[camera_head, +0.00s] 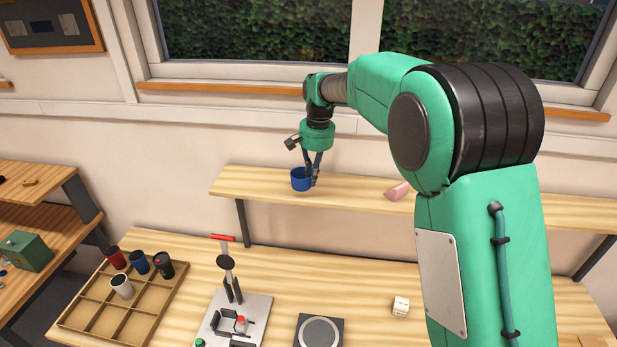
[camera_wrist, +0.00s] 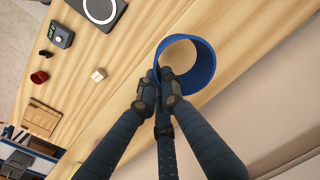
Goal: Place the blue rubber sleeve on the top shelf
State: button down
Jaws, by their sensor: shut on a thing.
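The blue rubber sleeve (camera_head: 299,181) is a short, open-ended ring at the wooden top shelf (camera_head: 255,184), toward its left part. My gripper (camera_head: 314,180) comes down from above and is shut on the sleeve's wall at its right side. In the wrist view, the sleeve (camera_wrist: 204,66) looks upright, with bare wood showing through its opening. The fingertips (camera_wrist: 160,88) pinch its near rim. I cannot tell whether its bottom touches the shelf or hangs just above it.
A pink block (camera_head: 398,190) lies on the shelf to the right, beside my arm. Below, the table holds a divided tray (camera_head: 88,318) with several cups, a lever press fixture (camera_head: 232,312), a round-plate device (camera_head: 320,331) and a white cube (camera_head: 401,306). The wall rises behind the shelf.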

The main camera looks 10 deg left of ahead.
jog(key=shift+w+a+f+p, duration=0.1)
jog(key=shift+w+a, duration=0.2)
jog(key=shift+w, duration=0.5)
jog(key=shift+w+a+f+p, duration=0.1)
jog(key=shift+w+a, duration=0.25)
jog(key=shift+w, duration=0.45)
jog(key=shift+w+a+f+p, duration=0.1)
jog(key=shift+w+a, duration=0.2)
jog(key=shift+w, duration=0.5)
jog(key=shift+f, duration=1.7)
jog(key=shift+f, duration=0.15)
jog(key=c, duration=1.9)
grip_release()
jog(key=shift+c, duration=0.2)
notch_tip(320, 180, up, 12)
jog(key=shift+d, duration=0.45)
jog(key=shift+s, duration=0.1)
